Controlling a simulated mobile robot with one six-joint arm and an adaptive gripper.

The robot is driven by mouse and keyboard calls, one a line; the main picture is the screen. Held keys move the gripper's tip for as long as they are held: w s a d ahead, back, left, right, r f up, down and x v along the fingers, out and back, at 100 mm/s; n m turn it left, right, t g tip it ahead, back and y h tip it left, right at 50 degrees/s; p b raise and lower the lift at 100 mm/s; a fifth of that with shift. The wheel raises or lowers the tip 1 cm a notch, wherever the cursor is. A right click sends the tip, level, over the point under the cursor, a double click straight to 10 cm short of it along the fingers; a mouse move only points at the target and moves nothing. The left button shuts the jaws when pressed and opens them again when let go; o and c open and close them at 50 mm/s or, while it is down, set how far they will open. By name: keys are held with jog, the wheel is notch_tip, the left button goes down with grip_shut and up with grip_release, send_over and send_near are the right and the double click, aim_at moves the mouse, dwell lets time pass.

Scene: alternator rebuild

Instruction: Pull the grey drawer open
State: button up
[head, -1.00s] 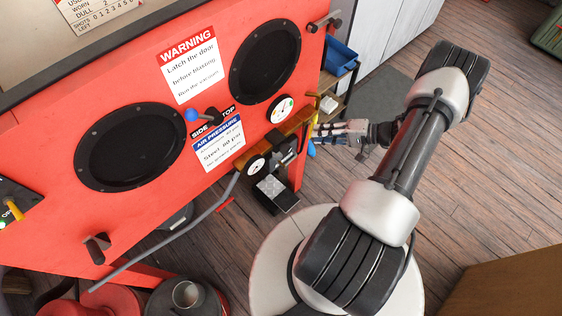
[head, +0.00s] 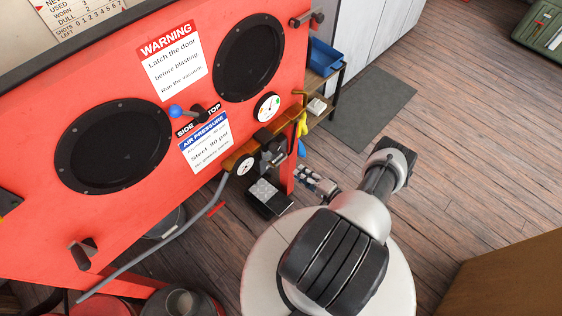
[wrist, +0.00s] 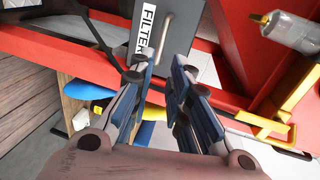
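A grey panel labelled FILTER (wrist: 176,22) shows at the top of the wrist view, set among red framework; it looks like the grey drawer's front, though I cannot be sure. In the wrist view my gripper (wrist: 164,72) points at its lower part, with its two fingers apart and nothing clearly held between them. I cannot tell whether the fingertips touch the panel. In the head view my gripper (head: 318,183) is low, just right of the red cabinet's (head: 110,215) front leg. I cannot make out the grey drawer in the head view.
A pressure gauge (head: 268,107) and a foot pedal (head: 266,196) are near the leg. A shelf with a blue bin (head: 326,58) stands behind. A clear bottle-shaped part (wrist: 290,30) is at the wrist view's upper right. Wooden floor (head: 455,130) is open at right.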

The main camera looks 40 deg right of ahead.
aim_at(282, 160)
jog(key=b+x, duration=0.2)
jog(key=x, duration=0.9)
jog(key=shift+w+a+f+b, duration=0.1)
jog(key=shift+w+b, duration=0.25)
jog(key=shift+b, duration=0.05)
grip_shut()
